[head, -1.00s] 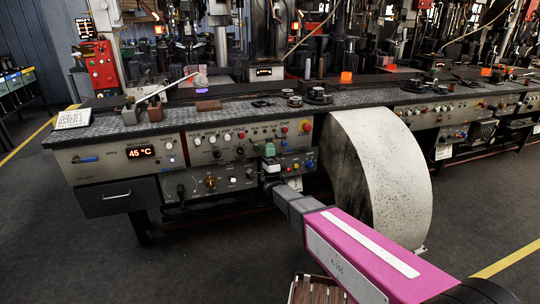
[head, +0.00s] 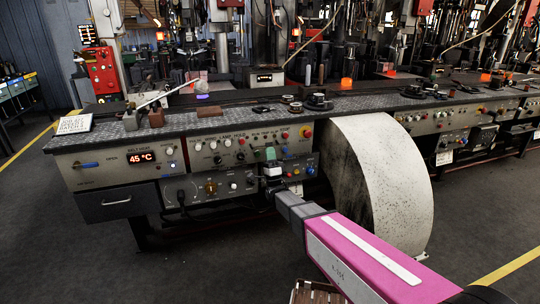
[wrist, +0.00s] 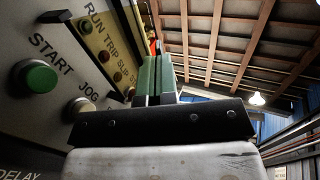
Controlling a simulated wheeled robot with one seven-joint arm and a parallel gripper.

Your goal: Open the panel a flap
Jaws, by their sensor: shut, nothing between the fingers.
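The machine's front carries several grey control panels. At its left end is a panel (head: 108,165) marked OPEN, with a blue handle (head: 86,165) and a red 45 °C display. It looks shut. No lettering naming panel a is readable, so I cannot tell for sure which piece is its flap. My gripper (head: 270,154), with green fingers, is in front of the middle control panel (head: 222,184), to the right of the blue handle. In the wrist view its green fingers (wrist: 155,75) are together and empty, beside a panel with a green START button (wrist: 36,76). Any contact is unclear.
A dark drawer (head: 117,203) sits below the OPEN panel. The worktop (head: 220,124) above holds loose tools and blocks. Floor at the front left is clear.

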